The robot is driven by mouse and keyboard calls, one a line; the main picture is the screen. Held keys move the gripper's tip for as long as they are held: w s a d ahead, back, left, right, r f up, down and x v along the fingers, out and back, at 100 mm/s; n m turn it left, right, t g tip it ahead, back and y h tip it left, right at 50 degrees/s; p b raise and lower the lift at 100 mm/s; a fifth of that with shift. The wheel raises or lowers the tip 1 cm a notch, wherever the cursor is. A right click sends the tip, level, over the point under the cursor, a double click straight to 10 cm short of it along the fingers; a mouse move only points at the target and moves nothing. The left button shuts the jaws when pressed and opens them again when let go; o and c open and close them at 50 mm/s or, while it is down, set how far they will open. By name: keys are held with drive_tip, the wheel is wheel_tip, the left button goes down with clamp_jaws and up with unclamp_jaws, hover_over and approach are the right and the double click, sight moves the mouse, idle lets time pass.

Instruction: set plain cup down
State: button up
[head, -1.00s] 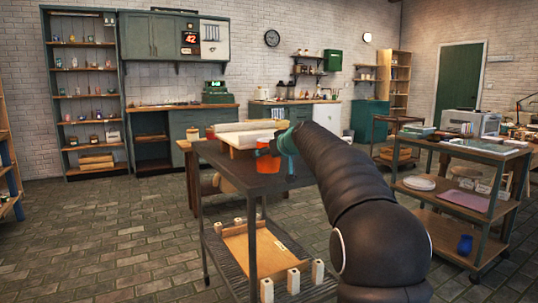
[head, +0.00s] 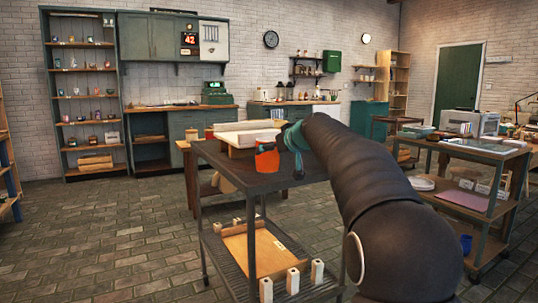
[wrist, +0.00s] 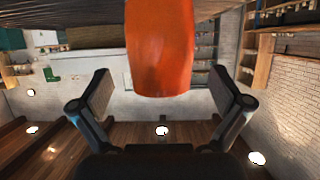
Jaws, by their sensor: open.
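The orange plain cup (head: 267,160) stands upright on the dark top of the cart (head: 237,179), near its right side. My gripper (head: 294,150) is just right of the cup in the head view, with clear room around its fingers. In the wrist view the cup (wrist: 160,50) hangs in from the top edge, beyond and between the two spread fingers. My gripper (wrist: 163,95) is open there, with gaps on both sides of the cup and nothing held. The part of the cup past the wrist view's top edge is cut off.
A wooden stand with pale rolls (head: 247,132) is behind the cup on the cart. The lower shelf holds a wooden tray (head: 255,252) and small pale blocks. Another cart (head: 462,148) with a printer stands at the right. The floor at the left is clear.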

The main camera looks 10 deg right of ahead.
drive_tip(key=v, duration=0.7)
drive_tip(key=shift+s+b, duration=0.3)
drive_tip(key=shift+b, duration=0.15)
drive_tip(key=shift+r, duration=0.1)
drive_tip(key=s+a+f+m+g+h, duration=0.1)
drive_tip(key=s+f+g, duration=0.1)
drive_tip(key=s+f, duration=0.8)
drive_tip(key=s+a+f+m+g+h, duration=0.1)
drive_tip(key=s+f+g, duration=0.1)
drive_tip(key=s+f, duration=0.8)
drive_tip(key=s+a+f+m+g+h, duration=0.1)
drive_tip(key=s+f, duration=0.9)
drive_tip(key=s, duration=1.3)
drive_tip(key=shift+m+g+h, duration=0.3)
drive_tip(key=shift+g+h, duration=0.3)
drive_tip(key=shift+g, duration=0.5)
drive_tip(key=shift+a+r, duration=0.1)
